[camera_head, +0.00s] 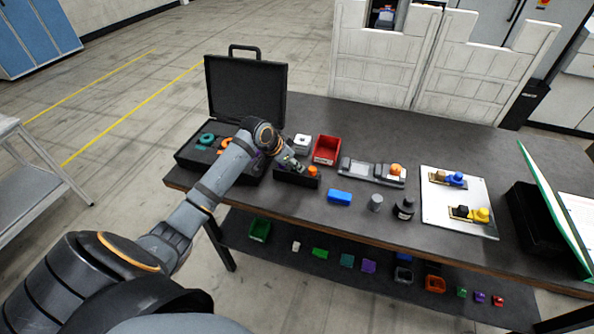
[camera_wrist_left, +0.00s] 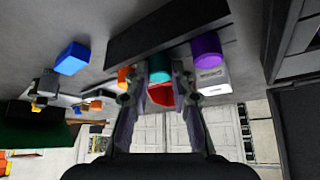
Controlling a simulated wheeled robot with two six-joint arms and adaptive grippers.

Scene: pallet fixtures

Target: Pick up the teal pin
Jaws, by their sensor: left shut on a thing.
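The teal pin (camera_wrist_left: 160,68) is a round piece between the fingertips of my left gripper (camera_wrist_left: 158,85) in the left wrist view. The gripper is shut on it, right at the long black fixture (camera_wrist_left: 150,35). I cannot tell whether the pin still sits in the fixture. In the head view my left gripper (camera_head: 287,160) is over the black fixture (camera_head: 297,179) and hides the pin. An orange pin (camera_head: 312,171) stands at the fixture's right end. A purple pin (camera_wrist_left: 206,48) shows on the other side of the teal one in the wrist view. My right gripper is not seen.
A red bin (camera_head: 326,150) and a white block (camera_head: 302,143) stand just behind the fixture. A blue block (camera_head: 339,197), a grey cylinder (camera_head: 376,202) and a grey tray (camera_head: 372,172) lie to the right. An open black case (camera_head: 246,92) stands left.

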